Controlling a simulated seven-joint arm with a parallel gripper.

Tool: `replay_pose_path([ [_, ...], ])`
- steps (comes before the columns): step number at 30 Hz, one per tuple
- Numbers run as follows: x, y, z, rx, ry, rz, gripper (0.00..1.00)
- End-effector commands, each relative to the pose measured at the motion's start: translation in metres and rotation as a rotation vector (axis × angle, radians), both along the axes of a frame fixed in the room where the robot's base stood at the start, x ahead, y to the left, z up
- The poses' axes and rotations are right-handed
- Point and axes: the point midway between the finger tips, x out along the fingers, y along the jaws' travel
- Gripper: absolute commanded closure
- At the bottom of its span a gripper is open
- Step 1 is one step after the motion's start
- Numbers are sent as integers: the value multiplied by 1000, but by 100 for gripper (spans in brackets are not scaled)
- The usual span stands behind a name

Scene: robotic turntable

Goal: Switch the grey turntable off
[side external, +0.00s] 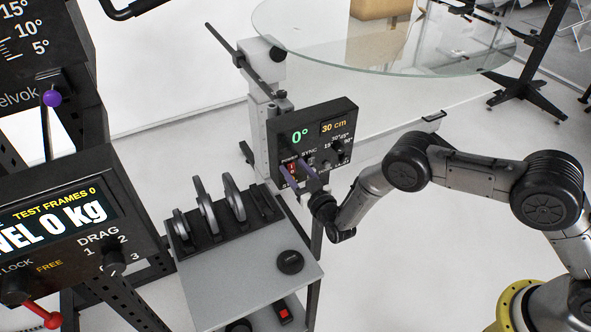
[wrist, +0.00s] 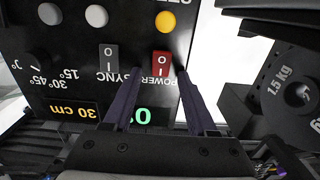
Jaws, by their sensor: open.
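The turntable's black control box (side external: 340,118) shows a green 0° and a yellow 30 cm, and stands on a grey post. It fills much of the wrist view, upside down. The red POWER switch (wrist: 161,65) is on its face, marked I and O; which way it is set I cannot tell. It also shows in the side view (side external: 292,170), close to the fingers. My gripper (wrist: 160,76) is open, with a purple finger on each side of the red switch. In the side view my gripper (side external: 298,163) is at the panel. Contact cannot be judged.
A grey SYNC switch (wrist: 109,57) sits beside the POWER switch, with a yellow button (wrist: 166,21) and knobs around. Weight plates (side external: 205,205) stand in a rack on the grey cart (side external: 240,280). A glass disc (side external: 390,40) is behind. Another black control box (side external: 70,225) is at left.

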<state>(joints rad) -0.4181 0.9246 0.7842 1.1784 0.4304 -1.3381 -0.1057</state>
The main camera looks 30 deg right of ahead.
Motion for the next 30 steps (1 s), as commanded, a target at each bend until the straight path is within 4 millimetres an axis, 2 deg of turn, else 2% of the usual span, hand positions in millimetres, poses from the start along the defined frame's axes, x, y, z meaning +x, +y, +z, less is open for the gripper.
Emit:
replay_pose_path([
  [5, 0, 0, 0, 0, 0, 0, 43],
  [6, 0, 0, 0, 0, 0, 0, 46],
  [15, 0, 0, 0, 0, 0, 0, 100],
  [23, 0, 0, -1, 0, -8, -1, 100],
  [30, -2, 0, -8, -1, -166, 0, 100],
])
